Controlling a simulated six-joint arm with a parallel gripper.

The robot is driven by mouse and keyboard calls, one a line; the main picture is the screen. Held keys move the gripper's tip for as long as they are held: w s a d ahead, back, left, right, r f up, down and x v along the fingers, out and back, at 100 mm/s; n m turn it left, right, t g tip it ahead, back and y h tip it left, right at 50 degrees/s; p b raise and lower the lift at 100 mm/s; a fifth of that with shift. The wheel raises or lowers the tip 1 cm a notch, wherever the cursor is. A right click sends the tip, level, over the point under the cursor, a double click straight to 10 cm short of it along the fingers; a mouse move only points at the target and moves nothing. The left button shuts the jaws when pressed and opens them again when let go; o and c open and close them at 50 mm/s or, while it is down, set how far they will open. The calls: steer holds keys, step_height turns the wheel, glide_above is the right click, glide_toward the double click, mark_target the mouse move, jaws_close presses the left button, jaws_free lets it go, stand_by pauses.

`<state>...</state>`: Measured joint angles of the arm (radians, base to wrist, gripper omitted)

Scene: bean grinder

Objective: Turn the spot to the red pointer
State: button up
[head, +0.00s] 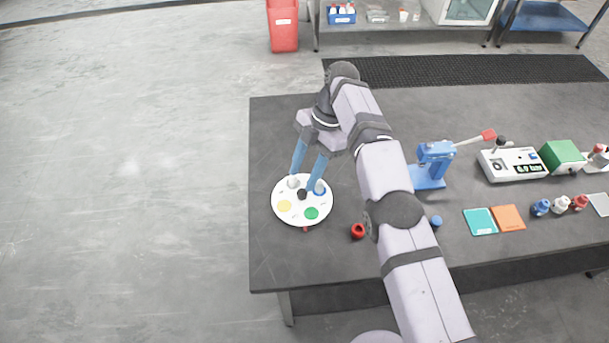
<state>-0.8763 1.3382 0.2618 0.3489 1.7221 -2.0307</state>
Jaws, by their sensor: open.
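A round white disc (290,218) lies near the left end of the dark table, with a black hub (302,194) at its middle. A yellow spot (284,206) is at its lower left, a green spot (311,213) at its lower right. A blue spot (322,192) at the right is partly covered. A small red pointer (305,229) sits just outside the disc's near edge, close to the green spot. My gripper (306,185) is open, its two blue fingers reaching down over the far half of the disc. Pale pieces show at both fingertips; I cannot tell whether they touch the disc.
A red ring-shaped part (358,231) and a blue cap (436,221) lie right of the disc. A blue press (433,165) with a red-ended lever stands farther right. The table (275,265) is clear along its left edge.

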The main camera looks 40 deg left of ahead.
steer(key=shift+r+p, duration=1.25)
steer(key=shift+r, duration=0.5)
steer(key=shift+f, duration=0.1)
step_height(320, 180, up, 8)
steer(key=w+d+r+y+b, duration=0.1)
steer(key=d+b, duration=0.2)
steer(key=b, duration=0.1)
steer(key=m+t+y, duration=0.2)
steer(key=m, duration=0.7)
glide_toward(302, 192)
steer(key=shift+p+x, duration=1.25)
steer(key=shift+x, duration=2.85)
